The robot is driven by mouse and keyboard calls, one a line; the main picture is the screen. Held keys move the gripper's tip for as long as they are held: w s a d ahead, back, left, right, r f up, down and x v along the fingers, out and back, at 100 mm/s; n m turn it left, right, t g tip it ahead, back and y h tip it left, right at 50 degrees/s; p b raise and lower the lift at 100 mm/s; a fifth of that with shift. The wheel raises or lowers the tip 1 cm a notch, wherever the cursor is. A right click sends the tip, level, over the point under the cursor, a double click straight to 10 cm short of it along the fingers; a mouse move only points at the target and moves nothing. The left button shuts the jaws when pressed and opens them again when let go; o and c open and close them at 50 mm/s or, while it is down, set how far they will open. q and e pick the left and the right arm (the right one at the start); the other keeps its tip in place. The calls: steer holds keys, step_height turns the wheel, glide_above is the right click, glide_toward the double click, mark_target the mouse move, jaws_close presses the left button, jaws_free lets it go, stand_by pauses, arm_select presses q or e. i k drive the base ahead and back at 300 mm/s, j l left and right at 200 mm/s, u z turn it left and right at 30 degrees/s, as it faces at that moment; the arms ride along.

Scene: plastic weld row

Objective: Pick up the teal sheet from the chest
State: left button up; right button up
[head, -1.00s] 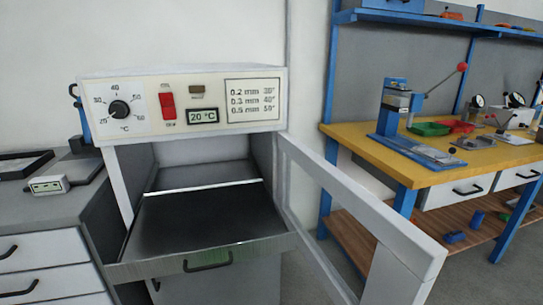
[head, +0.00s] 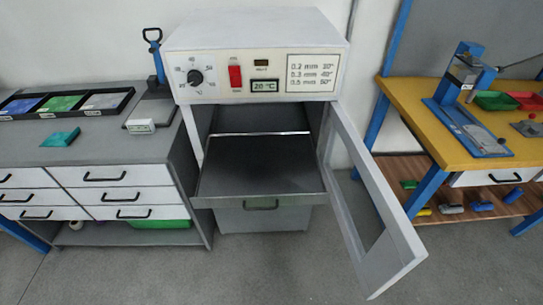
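The teal sheet (head: 61,138) is a small flat piece lying on the grey top of the drawer chest (head: 100,160) at the left. It lies in front of a black tray (head: 62,103) and to the left of a small device with a pale display (head: 141,127). Nothing covers it. Neither of my grippers shows in the head view.
An oven (head: 255,60) with a pulled-out shelf (head: 262,168) stands in the middle. Its glazed door (head: 375,205) hangs open to the right, blocking room there. A yellow-topped bench (head: 430,110) stands at the right. The floor (head: 180,275) in front is clear.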

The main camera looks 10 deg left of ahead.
mark_target(57, 139)
steer(key=u, duration=2)
steer(key=i+j+z, duration=0.35)
steer(key=i, duration=0.15)
steer(key=i+j+z, duration=0.75)
steer(key=j, duration=0.4)
